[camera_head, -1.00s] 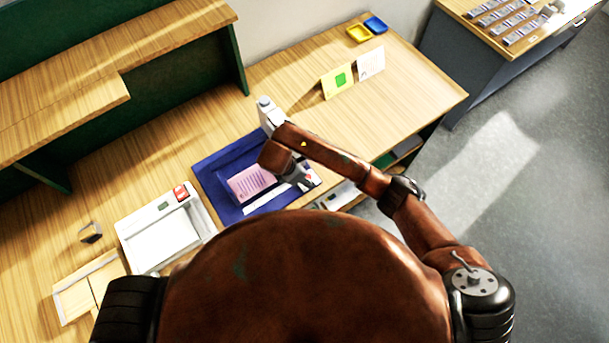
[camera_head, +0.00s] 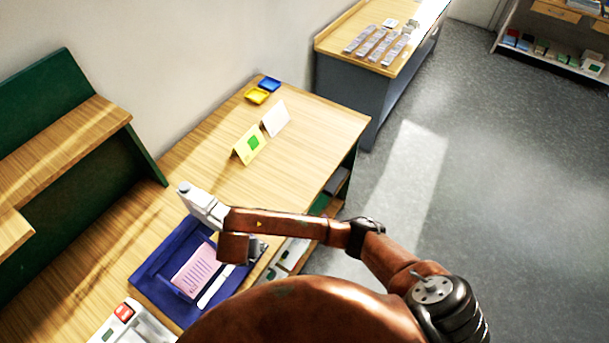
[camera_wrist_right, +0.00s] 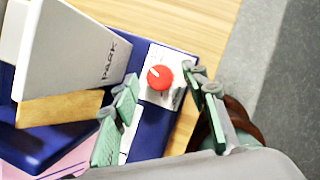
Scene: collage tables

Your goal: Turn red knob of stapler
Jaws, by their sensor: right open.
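The red knob (camera_wrist_right: 159,77) sits on a white plate on the stapler's base, with a pale pointer mark on it. The stapler (camera_wrist_right: 70,55) is light grey with a dark "PARK" marking; its rear part shows in the head view (camera_head: 203,205), beside my right arm. My right gripper (camera_wrist_right: 163,82) is open, with one green-padded finger on each side of the knob in the wrist view. I cannot tell whether the pads touch it. In the head view my right arm hides the knob. My left gripper is not in view.
The stapler stands at a blue tray (camera_head: 148,277) holding a pink printed sheet (camera_head: 195,270). A white device with a red button (camera_head: 124,312) is at the lower left. A yellow card (camera_head: 243,148) and a white card (camera_head: 275,118) stand farther back. The wooden tabletop (camera_head: 310,140) around them is mostly clear.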

